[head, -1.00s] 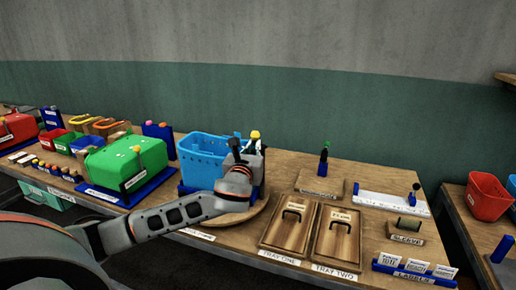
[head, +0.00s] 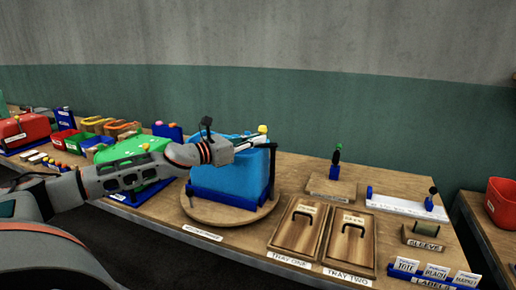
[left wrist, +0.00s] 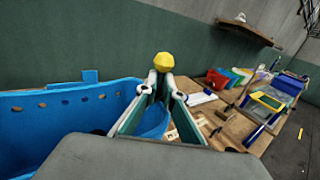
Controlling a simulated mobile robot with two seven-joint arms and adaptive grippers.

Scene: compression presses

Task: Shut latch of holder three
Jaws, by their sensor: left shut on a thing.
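My left gripper (head: 259,142) reaches over the blue tote (head: 232,172) from the left, with its fingers at the tote's top right edge. The fingers are shut on a small yellow knob (head: 263,129). In the left wrist view the yellow knob (left wrist: 163,61) sits at the meeting fingertips, and the blue tote (left wrist: 60,115) fills the left side. The tote stands in a dark blue frame (head: 232,201) on a round wooden board (head: 215,216). What the knob is fixed to is hidden, and I cannot make out a mark for holder three. My right gripper is not in view.
Wooden tray one (head: 298,226) and tray two (head: 349,241) lie right of the round board. A green press-like body (head: 135,150) stands to the left, partly behind my arm. A dark post with a green top (head: 336,160) stands behind the trays.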

